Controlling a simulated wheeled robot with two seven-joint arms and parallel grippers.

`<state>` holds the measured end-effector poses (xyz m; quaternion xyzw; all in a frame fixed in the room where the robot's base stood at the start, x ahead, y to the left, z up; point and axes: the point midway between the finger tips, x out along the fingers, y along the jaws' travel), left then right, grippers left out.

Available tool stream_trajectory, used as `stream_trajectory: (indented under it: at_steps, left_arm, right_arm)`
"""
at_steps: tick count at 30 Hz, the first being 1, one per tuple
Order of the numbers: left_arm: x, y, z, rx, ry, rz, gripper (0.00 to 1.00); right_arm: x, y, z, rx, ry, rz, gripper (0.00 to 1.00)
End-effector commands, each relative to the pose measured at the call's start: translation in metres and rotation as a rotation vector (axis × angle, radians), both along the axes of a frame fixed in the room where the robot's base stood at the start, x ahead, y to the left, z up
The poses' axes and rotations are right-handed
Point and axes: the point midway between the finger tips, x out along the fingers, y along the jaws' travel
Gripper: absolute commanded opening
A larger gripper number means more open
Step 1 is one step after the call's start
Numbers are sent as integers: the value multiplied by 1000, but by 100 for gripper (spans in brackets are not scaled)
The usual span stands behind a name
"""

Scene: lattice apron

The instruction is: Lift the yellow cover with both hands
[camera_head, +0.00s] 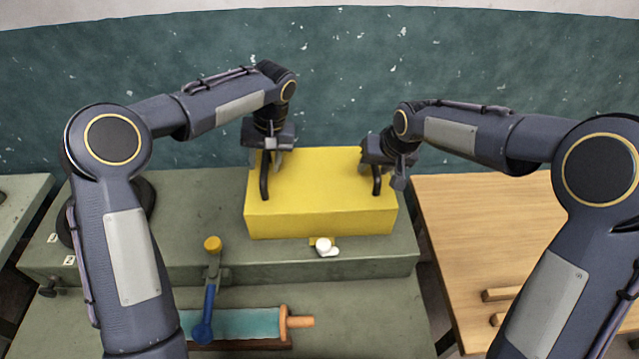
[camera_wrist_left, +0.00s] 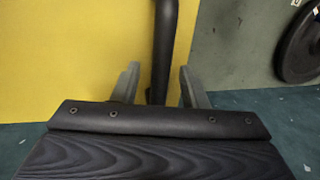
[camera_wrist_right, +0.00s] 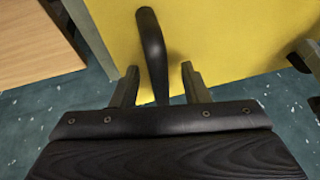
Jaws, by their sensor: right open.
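The yellow cover (camera_head: 318,202) is a box shape resting on the grey-green bench, with a black handle near each end of its top. My left gripper (camera_head: 268,160) is at the left handle (camera_head: 264,182). In the left wrist view its fingers (camera_wrist_left: 155,88) stand apart on either side of that handle (camera_wrist_left: 164,45), with gaps visible. My right gripper (camera_head: 388,168) is at the right handle (camera_head: 377,182). In the right wrist view its open fingers (camera_wrist_right: 160,85) stand on either side of that handle (camera_wrist_right: 152,45). What lies under the cover is hidden.
A lever with a blue grip (camera_head: 207,305) and a teal roller (camera_head: 240,324) are in front. A wooden table (camera_head: 480,235) stands right, beyond a gap.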

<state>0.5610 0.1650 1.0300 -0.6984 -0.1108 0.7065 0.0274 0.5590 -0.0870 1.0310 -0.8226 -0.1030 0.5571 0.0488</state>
Motion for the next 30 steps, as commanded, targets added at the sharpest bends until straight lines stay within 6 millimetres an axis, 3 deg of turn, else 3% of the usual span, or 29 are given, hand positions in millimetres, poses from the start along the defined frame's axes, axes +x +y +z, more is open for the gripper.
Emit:
stream_trajectory:
  at_steps: [11,20,30]
  left_arm:
    - [0,0,-5,-1,-1,0,38]
    - [0,1,-4,0,-1,0,0]
    - [0,1,-4,0,-1,0,0]
  right_arm:
    - [2,1,-4,0,-1,-1,40]
    - [2,1,-4,0,-1,0,1]
    - [2,1,-4,0,-1,0,0]
